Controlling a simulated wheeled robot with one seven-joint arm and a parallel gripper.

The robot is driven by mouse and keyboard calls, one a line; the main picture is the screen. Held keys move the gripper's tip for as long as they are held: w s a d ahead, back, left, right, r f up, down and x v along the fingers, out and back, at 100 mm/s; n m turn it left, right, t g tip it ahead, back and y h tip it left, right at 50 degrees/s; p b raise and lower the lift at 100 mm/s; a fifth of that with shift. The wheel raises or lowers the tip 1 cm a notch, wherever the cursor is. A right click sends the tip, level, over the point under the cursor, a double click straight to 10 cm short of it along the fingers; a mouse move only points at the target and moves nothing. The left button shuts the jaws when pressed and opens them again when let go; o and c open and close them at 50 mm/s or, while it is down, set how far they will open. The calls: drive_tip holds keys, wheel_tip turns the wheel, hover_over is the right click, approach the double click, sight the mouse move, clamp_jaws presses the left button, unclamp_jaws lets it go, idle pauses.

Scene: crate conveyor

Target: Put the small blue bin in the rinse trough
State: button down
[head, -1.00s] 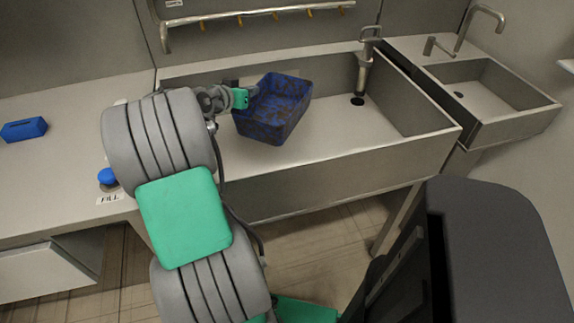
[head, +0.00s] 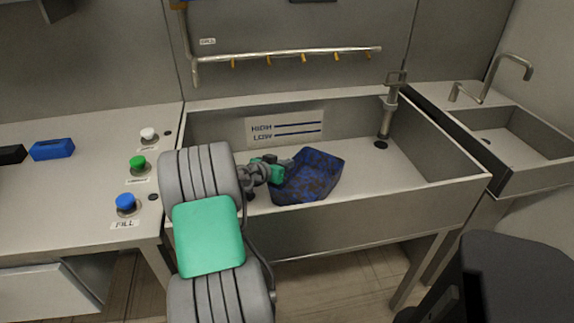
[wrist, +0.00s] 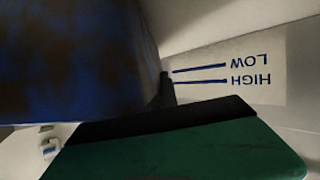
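The small blue bin (head: 312,180), blotched with brown, is inside the rinse trough (head: 390,225), in its left half. It looks tilted in the head view; I cannot tell whether it touches the trough floor. My gripper (head: 284,168) is at the bin's left side, shut on its wall. In the wrist view the bin (wrist: 70,60) fills the upper left, close against a green finger with a dark pad (wrist: 170,140). The other finger is hidden there. The HIGH/LOW level plate (head: 285,128) is on the trough's back wall, behind the bin.
A spray pipe (head: 290,54) with orange nozzles runs above the trough. A standpipe (head: 388,110) stands at the trough's back right. White (head: 148,135), green (head: 138,163) and blue FILL (head: 126,202) buttons are on the left counter. The trough's right half is clear.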

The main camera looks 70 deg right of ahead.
drive_tip(key=shift+f, duration=0.2)
drive_tip(key=c, duration=1.6)
unclamp_jaws()
drive_tip(key=shift+c, duration=0.2)
drive_tip(key=shift+r, duration=0.2)
drive_tip(key=v, duration=0.7)
drive_tip(key=shift+a, duration=0.2)
drive_tip(key=shift+r, duration=0.1)
